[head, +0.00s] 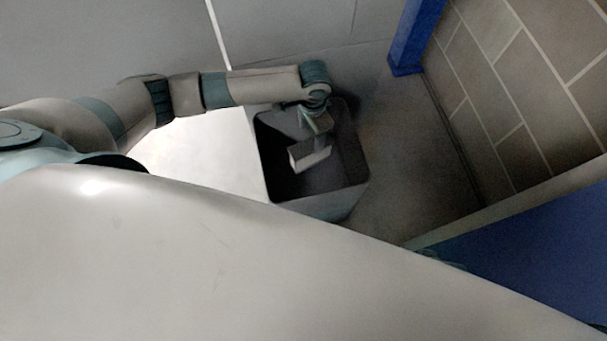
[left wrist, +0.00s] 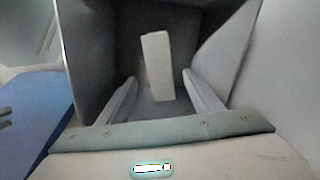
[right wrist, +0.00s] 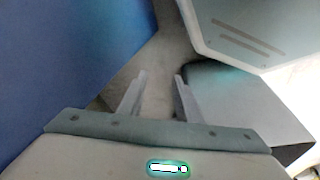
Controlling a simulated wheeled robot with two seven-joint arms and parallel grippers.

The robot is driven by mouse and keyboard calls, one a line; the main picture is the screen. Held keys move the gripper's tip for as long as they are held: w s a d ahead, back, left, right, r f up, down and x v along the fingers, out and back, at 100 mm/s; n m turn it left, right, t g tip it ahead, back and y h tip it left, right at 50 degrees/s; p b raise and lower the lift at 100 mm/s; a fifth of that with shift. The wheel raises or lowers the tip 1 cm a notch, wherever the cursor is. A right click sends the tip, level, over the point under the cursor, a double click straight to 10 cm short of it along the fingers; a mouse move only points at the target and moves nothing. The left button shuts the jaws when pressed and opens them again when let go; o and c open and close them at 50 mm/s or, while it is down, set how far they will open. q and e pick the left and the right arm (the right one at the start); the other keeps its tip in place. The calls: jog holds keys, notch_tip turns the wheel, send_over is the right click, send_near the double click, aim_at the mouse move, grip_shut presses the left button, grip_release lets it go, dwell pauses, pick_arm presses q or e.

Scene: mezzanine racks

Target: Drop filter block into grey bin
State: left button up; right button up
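The filter block (head: 310,155) is a pale grey box within the outline of the grey bin (head: 340,211), just below my left gripper (head: 315,117) in the head view. In the left wrist view the block (left wrist: 158,65) lies beyond and between the fingers of my left gripper (left wrist: 160,76), with a gap on each side. That gripper is open over the dark bin interior (left wrist: 105,50). I cannot tell whether the block rests on the bin floor or is in the air. My right gripper (right wrist: 160,77) is open and empty in the right wrist view.
A blue post (head: 414,38) stands behind the bin, by a tiled, brick-patterned surface (head: 530,70) at right. A blue panel (head: 530,260) is at the lower right. Bare grey floor (head: 405,150) lies right of the bin.

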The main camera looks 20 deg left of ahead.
pick_arm(q)
jog(key=shift+r, duration=0.4)
notch_tip(320, 180, up, 17)
jog(key=p, duration=0.2)
jog(key=shift+f, duration=0.2)
pick_arm(e)
notch_tip(320, 180, down, 6)
jog(key=shift+w+f, duration=0.25)
jog(key=shift+s+d, duration=0.1)
jog(key=shift+s, duration=0.05)
dwell(0.4)
